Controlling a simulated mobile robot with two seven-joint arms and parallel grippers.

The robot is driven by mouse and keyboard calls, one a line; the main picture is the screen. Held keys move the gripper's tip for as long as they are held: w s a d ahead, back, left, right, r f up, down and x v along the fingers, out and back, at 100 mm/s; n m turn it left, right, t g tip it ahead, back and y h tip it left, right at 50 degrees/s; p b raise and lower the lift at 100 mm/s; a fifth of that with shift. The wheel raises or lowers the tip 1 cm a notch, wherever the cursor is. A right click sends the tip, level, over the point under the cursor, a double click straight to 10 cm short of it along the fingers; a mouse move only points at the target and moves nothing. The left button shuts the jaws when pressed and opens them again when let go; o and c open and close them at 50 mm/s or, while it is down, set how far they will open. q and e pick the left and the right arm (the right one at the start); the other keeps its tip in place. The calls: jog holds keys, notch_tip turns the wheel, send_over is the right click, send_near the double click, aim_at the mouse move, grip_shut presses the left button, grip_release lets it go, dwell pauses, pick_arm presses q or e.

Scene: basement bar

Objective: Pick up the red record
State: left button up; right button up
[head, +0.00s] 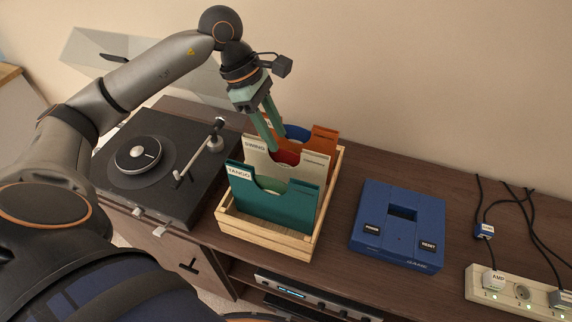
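The wooden crate (263,237) stands on the cabinet top and holds upright divider cards. The front card is teal and marked TANGO (270,207). Behind it is a cream card marked SWING (310,172), and at the back is an orange card (325,141). A red record (287,157) shows only in part, through the notch of the SWING card; the rest is hidden. My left gripper (275,143) points down over the crate, just behind the SWING card. Its green fingers are apart, and I see nothing held between them. My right gripper is not in view.
A turntable (133,160) with a raised clear lid stands left of the crate. A blue console (400,223) lies to the right. A power strip (520,291) with black cables is at far right. A blue round edge (297,132) shows in the crate's back.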

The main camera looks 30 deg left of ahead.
aim_at(285, 168)
pick_arm(q)
jog(key=shift+p+x, duration=0.55)
jog(key=shift+x, duration=2.95)
jog(key=shift+a, duration=0.15)
grip_shut()
